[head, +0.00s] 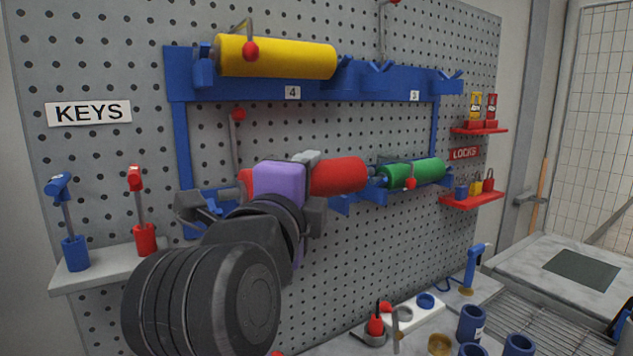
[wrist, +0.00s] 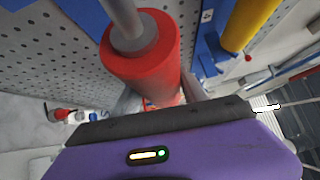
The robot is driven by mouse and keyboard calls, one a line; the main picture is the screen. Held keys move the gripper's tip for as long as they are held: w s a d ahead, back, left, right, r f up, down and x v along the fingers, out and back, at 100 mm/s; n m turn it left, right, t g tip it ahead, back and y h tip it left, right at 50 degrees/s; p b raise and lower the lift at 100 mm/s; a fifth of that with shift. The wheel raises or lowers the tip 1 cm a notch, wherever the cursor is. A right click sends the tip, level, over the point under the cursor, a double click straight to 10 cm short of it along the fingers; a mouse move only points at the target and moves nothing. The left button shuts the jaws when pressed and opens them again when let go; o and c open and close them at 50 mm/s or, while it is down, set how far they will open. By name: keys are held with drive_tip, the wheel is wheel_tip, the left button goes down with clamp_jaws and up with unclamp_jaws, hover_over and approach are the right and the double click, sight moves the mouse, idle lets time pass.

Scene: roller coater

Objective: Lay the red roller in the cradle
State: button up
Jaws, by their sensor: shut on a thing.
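The red roller (head: 342,176) is level in front of the lower left part of the blue rack (head: 180,130). My gripper (head: 300,178) is shut on it near its middle and hides part of it. In the wrist view the red roller (wrist: 145,58) lies between the fingers, with its grey shaft end (wrist: 125,20) pointing up the picture. Blue cradle brackets show behind it at lower left (head: 205,203) and beneath its right end (head: 347,205). I cannot tell whether the roller touches them. An empty pair of brackets (head: 376,76) is at upper right, above label 3.
A yellow roller (head: 275,57) lies in the upper left cradle above label 4. A green roller (head: 412,171) lies at lower right, close to the red roller's right end. Red-balled levers (head: 237,115) hang on the pegboard. A key shelf (head: 105,268) is at left.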

drive_tip(key=w+a+f, duration=0.3)
drive_tip(key=w+a, duration=0.1)
drive_tip(key=w, duration=0.2)
drive_tip(key=shift+w+a+f, duration=0.35)
drive_tip(key=shift+w, duration=0.05)
idle(0.4)
drive_tip(key=shift+b, duration=0.75)
idle(0.6)
drive_tip(key=shift+f+b, duration=0.55)
drive_tip(key=shift+b, duration=0.3)
idle(0.7)
drive_tip(key=o, duration=1.4)
drive_tip(key=shift+c, duration=0.2)
drive_tip(key=shift+f, duration=0.1)
